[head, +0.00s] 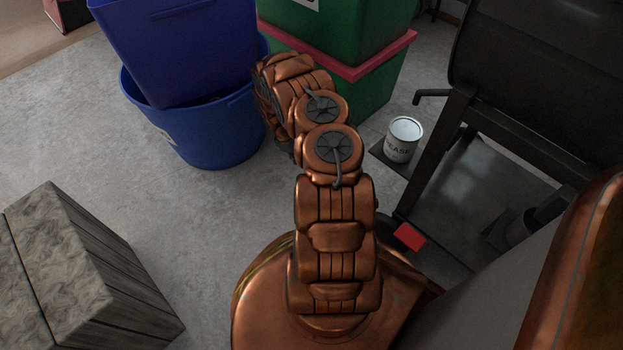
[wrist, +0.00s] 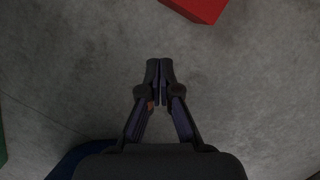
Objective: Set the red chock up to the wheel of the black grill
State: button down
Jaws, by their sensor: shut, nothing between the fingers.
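The black grill (head: 535,55) stands at the right in the head view, with dark legs and a low shelf. A dark rounded part (head: 520,228) shows low beneath it; I cannot tell if it is the wheel. A red block (head: 410,237), likely the chock, shows beside my arm at the grill's near left leg. A red block (wrist: 205,6), likely the same one, lies on the floor at the wrist view's top edge, partly cut off. My gripper (wrist: 160,63) is shut and empty, apart from the red block. My arm hides it in the head view.
A blue tub (head: 200,135) holding a blue bin (head: 180,50) stands at the left. Green crates (head: 365,95) with a red rim stand behind my arm. A grease can (head: 403,140) sits beside the grill.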

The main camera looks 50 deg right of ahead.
jog(key=shift+b+x, duration=1.4)
jog(key=shift+x, duration=0.75)
jog(key=shift+s+r, duration=0.15)
jog(key=shift+s, duration=0.25)
jog(key=shift+s+a+p, duration=0.15)
jog(key=shift+s+p, duration=0.15)
jog(key=shift+s, duration=0.9)
jog(key=shift+s+a+p, duration=0.15)
jog(key=shift+s+p, duration=0.15)
jog(key=shift+s, duration=0.95)
jog(key=shift+s+a+b, duration=0.15)
jog(key=shift+s+b, duration=0.05)
jog(key=shift+s, duration=1)
jog(key=shift+s+a+b, duration=0.15)
jog(key=shift+s+b, duration=0.05)
jog(key=shift+s, duration=1.05)
jog(key=shift+s+a+b, duration=0.25)
jog(key=shift+s+b, duration=0.45)
jog(key=shift+s, duration=1.5)
jog(key=shift+s+a+b, duration=0.2)
jog(key=shift+s+b, duration=0.45)
jog(key=shift+s, duration=1.55)
jog(key=shift+s, duration=0.25)
jog(key=shift+w, duration=0.15)
